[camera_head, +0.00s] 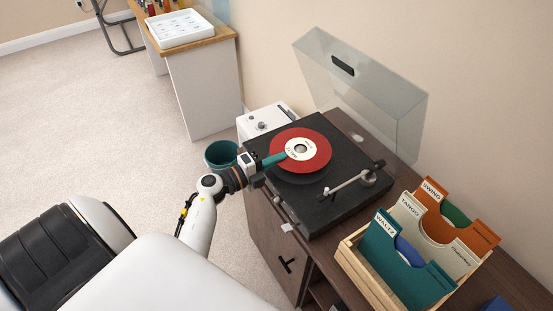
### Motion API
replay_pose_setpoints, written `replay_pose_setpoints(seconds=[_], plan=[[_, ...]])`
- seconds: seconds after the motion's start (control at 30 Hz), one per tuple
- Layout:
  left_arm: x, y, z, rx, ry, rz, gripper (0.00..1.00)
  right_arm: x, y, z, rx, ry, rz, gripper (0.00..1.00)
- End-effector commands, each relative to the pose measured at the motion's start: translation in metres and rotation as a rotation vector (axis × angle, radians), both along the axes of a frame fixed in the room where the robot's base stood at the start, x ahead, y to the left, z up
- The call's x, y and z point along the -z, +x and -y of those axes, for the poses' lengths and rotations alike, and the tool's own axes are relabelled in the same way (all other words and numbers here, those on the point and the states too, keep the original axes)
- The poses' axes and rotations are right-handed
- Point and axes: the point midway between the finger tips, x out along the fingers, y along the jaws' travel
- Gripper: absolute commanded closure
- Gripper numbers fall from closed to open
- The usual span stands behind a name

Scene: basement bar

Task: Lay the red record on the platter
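The red record (317,144), with a cream label, is level over the black turntable (348,218). The dark round platter (297,178) shows past the record's near edge, so the record looks slightly above it; the exact gap is unclear. A grey round spot shows in the label's centre. My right gripper is out of view.
The tonearm (350,183) lies at the platter's right front. The clear lid (375,85) stands open behind. A wooden crate (358,262) of labelled sleeves stands at right. A white device (262,122) and teal bin (221,155) are at left.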

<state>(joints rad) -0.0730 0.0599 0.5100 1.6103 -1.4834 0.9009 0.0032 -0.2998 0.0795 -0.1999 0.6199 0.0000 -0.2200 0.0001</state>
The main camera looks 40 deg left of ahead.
Motion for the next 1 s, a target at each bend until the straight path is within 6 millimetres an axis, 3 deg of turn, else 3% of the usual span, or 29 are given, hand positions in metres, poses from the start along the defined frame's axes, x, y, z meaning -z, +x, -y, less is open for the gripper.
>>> replay_pose_setpoints(seconds=[0.07, 0.2, 0.23, 0.73, 1.0], plan=[[0.004, -0.001, 0.001, 0.001, 0.000, -0.008, 0.96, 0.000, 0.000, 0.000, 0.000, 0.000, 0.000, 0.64], [0.005, -0.001, 0.001, 0.001, 0.001, -0.009, 0.73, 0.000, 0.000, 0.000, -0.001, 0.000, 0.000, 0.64], [0.005, -0.001, 0.001, 0.001, 0.001, -0.010, 0.72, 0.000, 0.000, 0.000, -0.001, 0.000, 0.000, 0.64], [0.010, -0.009, -0.001, 0.002, 0.002, -0.019, 0.72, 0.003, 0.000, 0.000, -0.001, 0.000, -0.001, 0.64], [0.008, -0.054, -0.021, -0.001, 0.006, -0.011, 0.72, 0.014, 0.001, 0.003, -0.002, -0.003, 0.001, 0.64]])
